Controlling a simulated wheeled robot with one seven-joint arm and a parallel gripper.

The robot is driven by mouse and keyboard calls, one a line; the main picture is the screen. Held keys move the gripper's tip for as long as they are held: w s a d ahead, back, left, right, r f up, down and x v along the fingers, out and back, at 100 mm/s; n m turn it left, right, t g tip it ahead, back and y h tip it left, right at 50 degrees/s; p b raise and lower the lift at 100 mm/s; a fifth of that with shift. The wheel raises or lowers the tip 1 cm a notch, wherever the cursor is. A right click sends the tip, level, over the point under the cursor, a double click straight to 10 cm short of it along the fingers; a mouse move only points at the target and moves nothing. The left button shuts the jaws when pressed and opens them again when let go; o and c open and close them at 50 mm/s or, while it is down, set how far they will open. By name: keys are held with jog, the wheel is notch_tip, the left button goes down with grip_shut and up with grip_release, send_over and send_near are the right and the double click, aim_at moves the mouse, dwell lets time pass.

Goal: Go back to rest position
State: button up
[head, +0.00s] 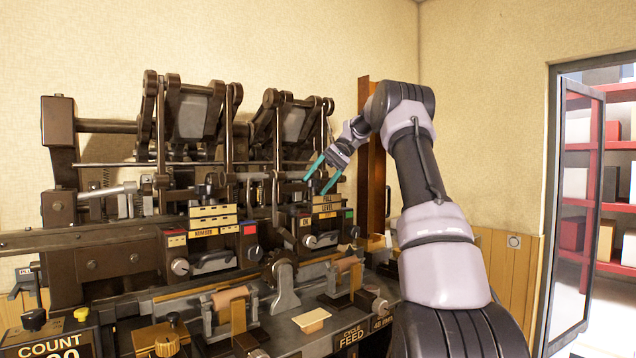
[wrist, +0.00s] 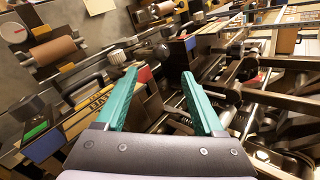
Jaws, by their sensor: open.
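My gripper (head: 323,174) has two teal fingers and is open and empty. In the head view it is in front of the right half of the brown cam press (head: 108,247), just above a block of yellow labels (head: 326,205). In the wrist view the gripper (wrist: 160,85) points over the press's labelled panels and metal rods. A dark panel with a blue and a red patch (wrist: 146,84) lies behind the left finger. I cannot tell whether a fingertip touches the press.
A vertical rust-brown beam (head: 372,190) stands behind my forearm. A doorway at the right shows red shelves (head: 597,190) with boxes. The wall space above the press is clear.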

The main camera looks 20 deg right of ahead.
dwell(0.4)
jog(key=s+a+r+m+t+h, duration=0.15)
jog(key=s+a, duration=0.25)
jog(key=s, duration=0.4)
jog(key=s+a+r+n+t+h, duration=0.1)
jog(key=s+a+r+t+h, duration=0.2)
jog(key=s, duration=0.5)
jog(key=s+f+m+t+h, duration=0.1)
jog(key=s+f, duration=0.3)
jog(key=s, duration=0.5)
jog(key=s+a+f+m+t+h, duration=0.1)
jog(key=s+f+m+t, duration=0.1)
jog(key=s, duration=0.7)
jog(key=shift+a+f+t, duration=0.2)
jog(key=shift+f+t, duration=0.65)
jog(key=shift+t, duration=0.4)
jog(key=shift+d, duration=0.1)
